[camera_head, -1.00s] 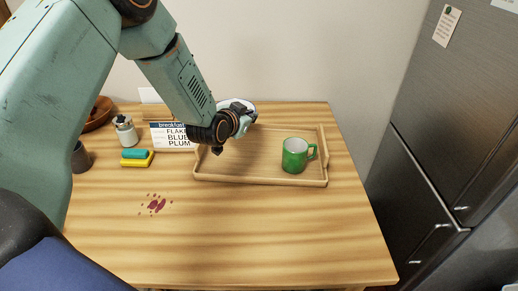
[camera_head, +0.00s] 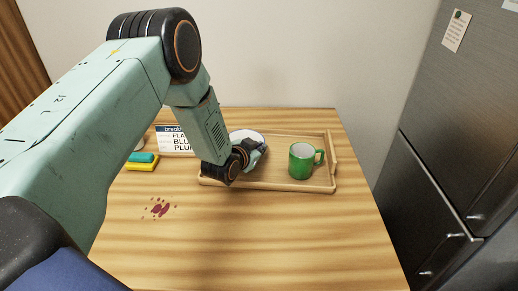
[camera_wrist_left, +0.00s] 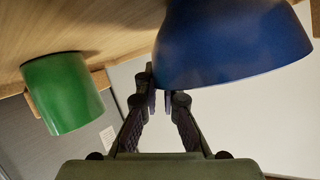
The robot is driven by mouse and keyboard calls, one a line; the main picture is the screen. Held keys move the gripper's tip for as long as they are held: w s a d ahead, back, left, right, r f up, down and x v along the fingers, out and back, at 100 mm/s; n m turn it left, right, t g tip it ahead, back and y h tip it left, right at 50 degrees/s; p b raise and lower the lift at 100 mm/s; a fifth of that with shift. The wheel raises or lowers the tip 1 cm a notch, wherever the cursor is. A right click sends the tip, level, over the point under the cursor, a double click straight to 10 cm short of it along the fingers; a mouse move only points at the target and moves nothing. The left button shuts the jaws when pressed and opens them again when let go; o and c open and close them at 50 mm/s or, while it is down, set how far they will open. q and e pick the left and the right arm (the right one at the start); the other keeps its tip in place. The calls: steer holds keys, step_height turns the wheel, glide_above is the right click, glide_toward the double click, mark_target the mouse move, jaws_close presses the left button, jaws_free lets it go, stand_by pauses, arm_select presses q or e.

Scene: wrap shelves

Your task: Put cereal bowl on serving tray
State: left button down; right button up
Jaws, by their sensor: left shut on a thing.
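The cereal bowl (camera_wrist_left: 230,45) is blue outside, and its pale inside shows behind my left gripper in the head view (camera_head: 246,135). My left gripper (camera_head: 258,150) is shut on the bowl's rim, as the fingers (camera_wrist_left: 165,101) show in the wrist view. The gripper hides much of the bowl in the head view. The wooden serving tray (camera_head: 270,184) lies on the table, and the bowl is over its back left part. I cannot tell whether the bowl touches the tray floor. My right gripper is out of view.
A green mug (camera_head: 301,162) stands on the tray's right part; it also shows in the wrist view (camera_wrist_left: 62,94). A breakfast card (camera_head: 174,140) and teal and yellow sponges (camera_head: 142,161) are to the left. A red stain (camera_head: 158,208) marks the otherwise clear table front.

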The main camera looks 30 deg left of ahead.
arm_select(q)
steer(key=shift+w+a, duration=0.1)
steer(key=shift+w, duration=0.1)
steer(key=shift+f, duration=0.15)
steer(key=c, duration=1.7)
jaws_free()
steer(key=shift+s, duration=0.15)
steer(key=shift+c, duration=0.2)
steer(key=shift+o, duration=1.2)
steer(key=shift+r, duration=0.25)
steer(key=p+v, duration=0.2)
steer(key=v, duration=1)
steer(key=shift+f+p, duration=0.1)
steer(key=shift+p, duration=0.2)
